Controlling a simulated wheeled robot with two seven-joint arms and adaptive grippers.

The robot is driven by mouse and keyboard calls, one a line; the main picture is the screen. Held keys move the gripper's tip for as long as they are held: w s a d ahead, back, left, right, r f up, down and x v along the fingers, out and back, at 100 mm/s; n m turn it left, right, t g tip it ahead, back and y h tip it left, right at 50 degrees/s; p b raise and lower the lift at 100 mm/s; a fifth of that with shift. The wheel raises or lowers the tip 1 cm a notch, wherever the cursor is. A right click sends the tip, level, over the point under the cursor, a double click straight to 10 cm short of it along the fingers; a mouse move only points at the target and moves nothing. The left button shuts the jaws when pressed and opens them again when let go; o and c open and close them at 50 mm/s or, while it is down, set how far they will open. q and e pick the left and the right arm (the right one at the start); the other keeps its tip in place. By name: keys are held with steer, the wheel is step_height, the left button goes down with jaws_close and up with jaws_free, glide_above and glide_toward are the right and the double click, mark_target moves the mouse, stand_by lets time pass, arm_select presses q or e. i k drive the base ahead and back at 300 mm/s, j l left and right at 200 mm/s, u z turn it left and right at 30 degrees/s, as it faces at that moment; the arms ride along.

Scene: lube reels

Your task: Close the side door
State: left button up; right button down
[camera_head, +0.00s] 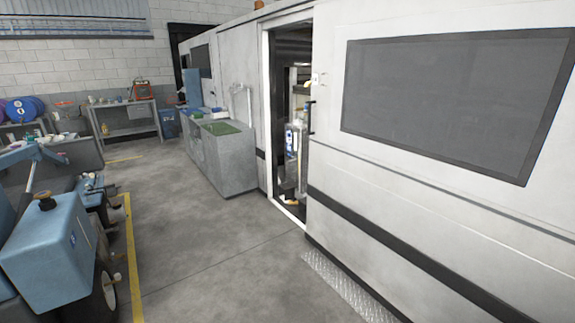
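A large white enclosure stands along the right side of the view. Its side doorway (291,70) is open, and dark machinery shows inside. The panel that looks like the side door (328,130) is just right of the opening; it is white with a large dark window (450,100) and a black stripe low down. A short black handle (311,118) is at its left edge, beside the opening. The exact outline of the door panel is hard to tell. Neither of my grippers is in view.
A grey cabinet with green tops (225,160) stands against the enclosure left of the doorway. A metal tread plate (345,285) lies below the panel. Blue wheeled equipment (50,245) is at left, by a yellow floor line (130,250). The grey floor (210,270) between is clear.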

mark_target(441, 182)
steer(key=i+z, duration=0.15)
steer(key=i, duration=0.85)
steer(key=i+j+z, duration=0.2)
steer(key=i, duration=0.75)
steer(key=i+l+u, duration=0.1)
steer(key=i, duration=0.4)
steer(key=i+l+u, duration=0.1)
steer(key=i, duration=0.4)
steer(key=i+l, duration=0.3)
steer(key=i, duration=0.2)
steer(key=u, duration=0.05)
